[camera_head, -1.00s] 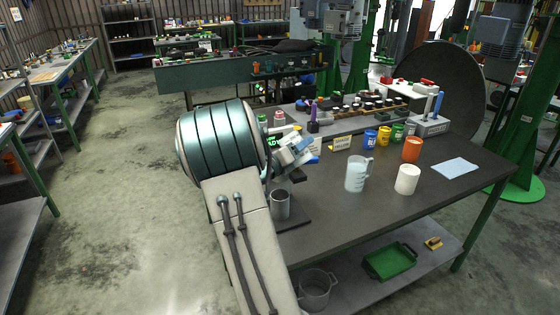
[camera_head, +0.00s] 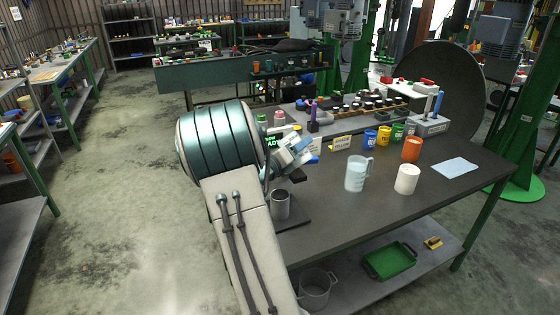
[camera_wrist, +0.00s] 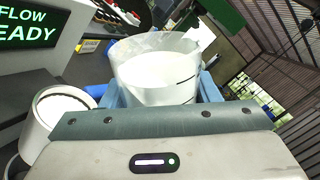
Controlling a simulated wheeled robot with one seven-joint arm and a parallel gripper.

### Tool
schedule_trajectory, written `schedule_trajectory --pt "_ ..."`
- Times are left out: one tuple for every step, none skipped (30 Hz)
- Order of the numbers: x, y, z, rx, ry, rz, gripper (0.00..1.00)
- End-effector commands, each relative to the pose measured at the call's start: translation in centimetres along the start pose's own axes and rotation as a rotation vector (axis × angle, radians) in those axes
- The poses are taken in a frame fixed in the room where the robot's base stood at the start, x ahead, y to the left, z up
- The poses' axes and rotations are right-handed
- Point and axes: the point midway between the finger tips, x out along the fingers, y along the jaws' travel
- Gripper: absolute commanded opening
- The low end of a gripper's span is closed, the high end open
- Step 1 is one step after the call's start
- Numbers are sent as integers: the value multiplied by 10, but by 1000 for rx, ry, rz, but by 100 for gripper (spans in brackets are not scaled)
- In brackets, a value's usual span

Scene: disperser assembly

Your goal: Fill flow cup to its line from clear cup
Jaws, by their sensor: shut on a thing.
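My gripper (camera_wrist: 155,90) is shut on the clear cup (camera_wrist: 150,95), whose pale blue fingers show at its sides. The clear cup holds white liquid and has short dark marks on its wall. In the head view my gripper (camera_head: 295,152) is above the left end of the table. The flow cup (camera_wrist: 45,128) appears as a pale round cup with a dark inner rim, left of and apart from the clear cup in the wrist view. Its inside looks whitish, but I cannot tell its level or see its line. No stream of liquid is visible.
A grey metal cup (camera_head: 280,206) stands below my gripper on a dark base. A display (camera_wrist: 28,28) reads "FLOW READY". A clear jug (camera_head: 357,176), a white cup (camera_head: 407,180) and an orange cup (camera_head: 411,150) stand to the right. The table's front middle (camera_head: 345,215) is clear.

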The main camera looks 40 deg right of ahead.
Motion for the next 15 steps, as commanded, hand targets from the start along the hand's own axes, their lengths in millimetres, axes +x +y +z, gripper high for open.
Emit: schedule_trajectory --pt "0 0 0 -3 -1 -1 24" --pt "0 -1 0 -5 -1 -1 24" --pt "0 -1 1 -7 -1 -1 24" --pt "0 -1 1 -9 -2 -1 24" --pt "0 -1 1 -11 -2 -1 24" --pt "0 -1 1 -13 -2 -1 24" --pt "0 -1 1 -15 -2 -1 24" --pt "0 -1 1 -17 -3 -1 24" --pt "0 -1 1 -20 -3 -1 24" --pt "0 -1 1 -21 -3 -1 24" --pt "0 -1 1 -23 -3 -1 24" --pt "0 -2 1 -26 -4 -1 24" --pt "0 -2 1 -27 -4 -1 24" --pt "0 -2 2 -29 -4 -1 24" --pt "0 -2 2 -31 -4 -1 24"
